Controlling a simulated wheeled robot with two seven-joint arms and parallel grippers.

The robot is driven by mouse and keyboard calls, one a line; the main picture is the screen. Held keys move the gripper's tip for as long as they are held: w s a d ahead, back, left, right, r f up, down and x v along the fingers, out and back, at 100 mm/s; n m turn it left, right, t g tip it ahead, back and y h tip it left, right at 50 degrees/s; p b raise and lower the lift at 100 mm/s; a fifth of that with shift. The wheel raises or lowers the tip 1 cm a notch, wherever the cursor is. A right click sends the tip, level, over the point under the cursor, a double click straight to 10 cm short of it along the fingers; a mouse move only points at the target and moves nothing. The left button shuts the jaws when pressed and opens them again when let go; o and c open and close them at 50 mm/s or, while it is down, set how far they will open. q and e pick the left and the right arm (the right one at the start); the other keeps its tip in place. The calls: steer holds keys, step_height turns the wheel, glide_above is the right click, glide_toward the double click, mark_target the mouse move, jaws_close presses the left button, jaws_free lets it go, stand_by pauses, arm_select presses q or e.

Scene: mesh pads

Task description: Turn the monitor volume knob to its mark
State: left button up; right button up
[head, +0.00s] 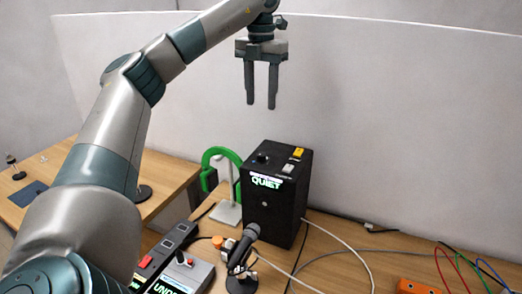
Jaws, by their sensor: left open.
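The monitor appears to be the black box (280,205) with a lit "QUIET" label on its front, standing upright on the wooden table. A small dark round knob (262,158) sits on the left of its top face. The mark for the knob is too small to make out. My left gripper (261,106) points down with its two fingers apart and empty. In the picture it hangs above the box, clear of the knob and touching nothing. My right gripper is out of view.
A yellow switch (298,153) and a grey switch (288,168) share the box's top. A green headset (222,158) on a stand is behind left. A microphone (243,248) and a joystick unit (184,268) stand in front. An orange box (420,287) and cables lie right.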

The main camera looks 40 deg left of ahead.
arm_select(q)
steer(key=b, duration=0.1)
glide_above(261, 154)
step_height(261, 154, down, 8)
step_height(261, 154, down, 9)
steer(key=shift+r+p, duration=0.1)
steer(key=shift+p, duration=0.7)
steer(key=c, duration=1)
